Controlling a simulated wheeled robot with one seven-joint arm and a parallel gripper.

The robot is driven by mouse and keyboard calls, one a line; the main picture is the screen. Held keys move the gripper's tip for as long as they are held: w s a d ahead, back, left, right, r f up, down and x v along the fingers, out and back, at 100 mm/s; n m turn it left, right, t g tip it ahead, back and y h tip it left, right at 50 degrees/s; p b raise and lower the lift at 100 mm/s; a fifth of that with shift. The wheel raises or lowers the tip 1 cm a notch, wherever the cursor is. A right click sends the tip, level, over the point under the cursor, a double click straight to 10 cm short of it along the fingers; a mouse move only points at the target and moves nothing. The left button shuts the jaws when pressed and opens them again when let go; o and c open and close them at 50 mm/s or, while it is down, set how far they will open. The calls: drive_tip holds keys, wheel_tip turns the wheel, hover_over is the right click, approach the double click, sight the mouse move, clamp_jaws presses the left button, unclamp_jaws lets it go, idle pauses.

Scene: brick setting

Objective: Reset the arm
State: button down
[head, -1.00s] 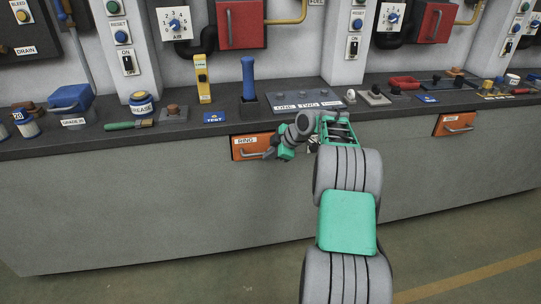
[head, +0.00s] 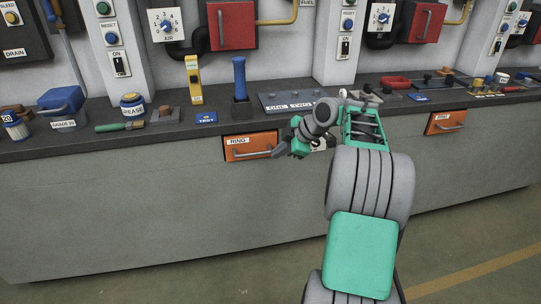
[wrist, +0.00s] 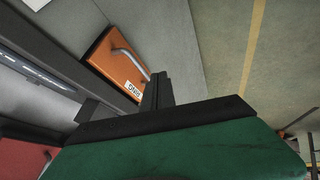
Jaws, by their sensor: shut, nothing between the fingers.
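My gripper (head: 281,150) is in front of the bench, by the right end of the orange drawer labelled RING (head: 236,154). In the head view its fingers are small and partly hidden by my wrist. In the wrist view, the dark fingers of my gripper (wrist: 158,90) are together with nothing between them. An orange drawer front (wrist: 112,62) with a grey handle shows beyond them, apparently shut. I cannot tell whether the fingers touch the handle.
The dark worktop (head: 75,143) carries a blue-handled tool (head: 239,78), a yellow device (head: 194,80), a grease tub (head: 132,105) and a green-handled brush (head: 115,127). Another orange drawer (head: 445,122) is farther right. The floor (head: 470,235) in front is clear.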

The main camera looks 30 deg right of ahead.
drive_tip(key=s+a+r+m+g+h+p, duration=0.1)
drive_tip(key=s+a+r+m+p, duration=0.15)
drive_tip(key=a+r+p, duration=0.35)
drive_tip(key=s+a+r+m+g+p, duration=0.1)
drive_tip(key=s+a+r+m+p, duration=0.15)
drive_tip(key=a+r, duration=0.4)
drive_tip(key=s+a+m+g+h+p, duration=0.1)
drive_tip(key=s+a+m+p, duration=0.3)
drive_tip(key=s, duration=0.6)
drive_tip(key=s+a+m+g+h+p, duration=0.1)
drive_tip(key=s+a+m+p, duration=0.3)
drive_tip(key=s, duration=0.6)
drive_tip(key=a+p, duration=0.2)
drive_tip(key=a, duration=0.1)
drive_tip(key=shift+r, duration=0.15)
drive_tip(key=shift+s, duration=0.1)
